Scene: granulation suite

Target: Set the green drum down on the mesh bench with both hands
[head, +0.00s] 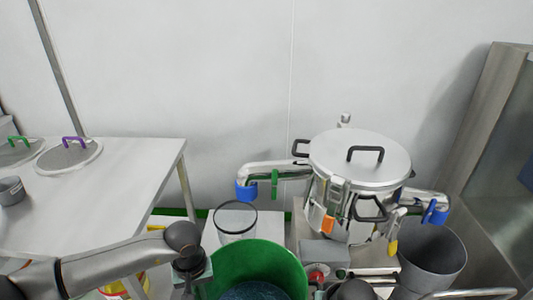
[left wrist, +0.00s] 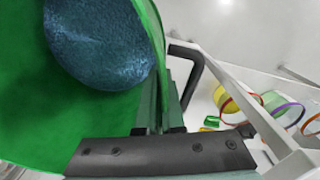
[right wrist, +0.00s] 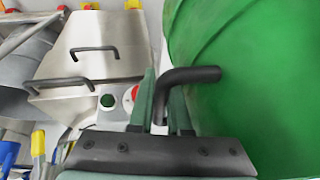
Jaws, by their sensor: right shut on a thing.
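The green drum (head: 235,258) is at the bottom centre of the head view, its mouth open and dark blue granular material (head: 255,291) inside. The left wrist (head: 190,264) shows left of the drum in the head view. My right gripper (right wrist: 163,100) is shut on the other black handle (right wrist: 190,75), against the drum's wall (right wrist: 250,80). Its fingers are hidden in the head view. I cannot make out a mesh bench surface.
A steel table (head: 110,200) stands at the left with round lids and a grey cup (head: 11,190). A clear container (head: 236,218) stands behind the drum. A lidded steel vessel (head: 360,160) and a grey bin (head: 432,255) stand close on the right. Coloured rings (left wrist: 285,112) lie low beside the drum.

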